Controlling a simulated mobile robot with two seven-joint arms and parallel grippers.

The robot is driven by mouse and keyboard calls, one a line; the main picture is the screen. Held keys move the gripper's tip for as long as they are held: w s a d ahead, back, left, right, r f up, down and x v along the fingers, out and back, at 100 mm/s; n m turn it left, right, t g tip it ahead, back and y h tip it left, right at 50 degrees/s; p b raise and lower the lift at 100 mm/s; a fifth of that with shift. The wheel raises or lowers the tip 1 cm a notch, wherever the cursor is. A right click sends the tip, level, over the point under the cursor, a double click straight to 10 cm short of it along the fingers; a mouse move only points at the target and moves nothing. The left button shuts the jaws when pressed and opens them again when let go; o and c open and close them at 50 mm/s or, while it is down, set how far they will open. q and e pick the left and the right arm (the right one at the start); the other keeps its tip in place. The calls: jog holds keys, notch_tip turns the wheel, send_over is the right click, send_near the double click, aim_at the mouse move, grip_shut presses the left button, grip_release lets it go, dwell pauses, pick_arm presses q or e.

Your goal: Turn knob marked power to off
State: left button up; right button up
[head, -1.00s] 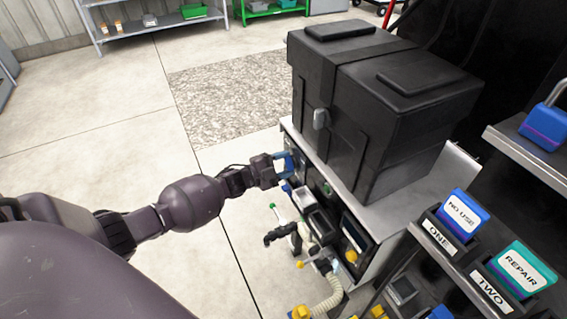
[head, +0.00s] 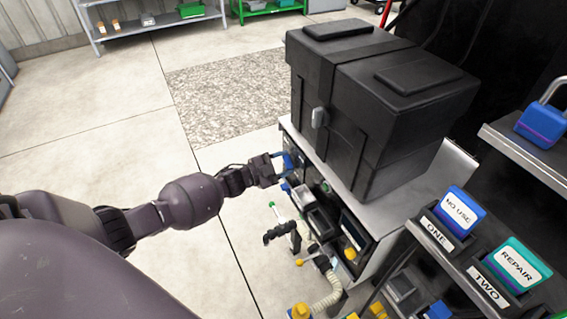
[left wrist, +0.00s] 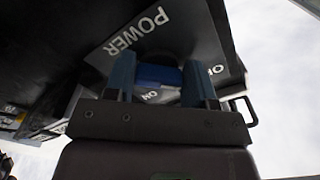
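The power knob (left wrist: 158,75) is blue and shows in the left wrist view on a grey plate lettered POWER (left wrist: 137,32). My left gripper (left wrist: 160,82) has its two blue fingers on either side of the knob; whether both touch it I cannot tell. In the head view my left gripper (head: 284,163) is at the far end of the manifold's front panel (head: 342,222), and the knob is hidden there. My right gripper is not in view.
A large black tote (head: 375,105) stands on the manifold's top, just beyond the gripper. A black-handled valve (head: 281,233) and a ribbed hose (head: 330,296) stick out nearer me. Tag holders marked ONE and TWO are at right. Floor at left is clear.

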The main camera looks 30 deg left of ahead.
pick_arm(q)
jog(key=o, duration=0.4)
jog(key=p+v, duration=0.1)
jog(key=v, duration=1)
dwell(0.3)
jog(key=shift+w, duration=0.1)
